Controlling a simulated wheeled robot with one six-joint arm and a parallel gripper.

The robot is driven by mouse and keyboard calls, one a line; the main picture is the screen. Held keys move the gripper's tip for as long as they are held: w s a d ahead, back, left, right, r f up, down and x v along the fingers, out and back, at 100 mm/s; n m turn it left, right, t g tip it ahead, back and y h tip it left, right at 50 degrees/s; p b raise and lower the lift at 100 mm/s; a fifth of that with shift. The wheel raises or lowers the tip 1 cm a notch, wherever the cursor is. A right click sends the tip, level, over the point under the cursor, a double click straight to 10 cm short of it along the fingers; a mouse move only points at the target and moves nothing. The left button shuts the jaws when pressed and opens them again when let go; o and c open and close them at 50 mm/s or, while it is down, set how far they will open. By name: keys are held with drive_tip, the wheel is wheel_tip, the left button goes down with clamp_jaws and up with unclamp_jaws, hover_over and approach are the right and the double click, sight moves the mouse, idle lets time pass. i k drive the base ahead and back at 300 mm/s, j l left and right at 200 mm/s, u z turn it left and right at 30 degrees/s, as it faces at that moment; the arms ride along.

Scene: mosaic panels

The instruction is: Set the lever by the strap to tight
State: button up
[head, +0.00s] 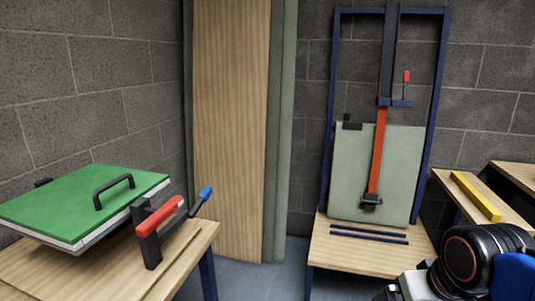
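The lever (406,86) by the strap is a thin dark rod with a red grip, standing close to upright on a small blue bracket (402,103). The panel leans in a tall blue frame. No tight or loose marking is readable. Part of my arm shows at the lower right, well apart from the lever; I cannot make out my gripper's fingers.
At left, a bench (190,245) holds a green-topped press (100,195) with a red-handled clamp (158,216) and a blue-tipped lever (205,194). Tall boards (230,130) stand behind. A yellow bar (476,197) lies on a right-hand bench. Grey floor shows between the benches.

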sight(406, 79)
drive_tip(key=l+u, duration=0.1)
drive_tip(key=l, duration=0.9)
drive_tip(key=l+u, duration=0.15)
drive_tip(key=l, duration=0.85)
drive_tip(key=l+u, duration=0.1)
drive_tip(key=l, duration=0.9)
drive_tip(key=l+u, duration=0.15)
drive_tip(key=l, duration=0.85)
drive_tip(key=k, duration=0.05)
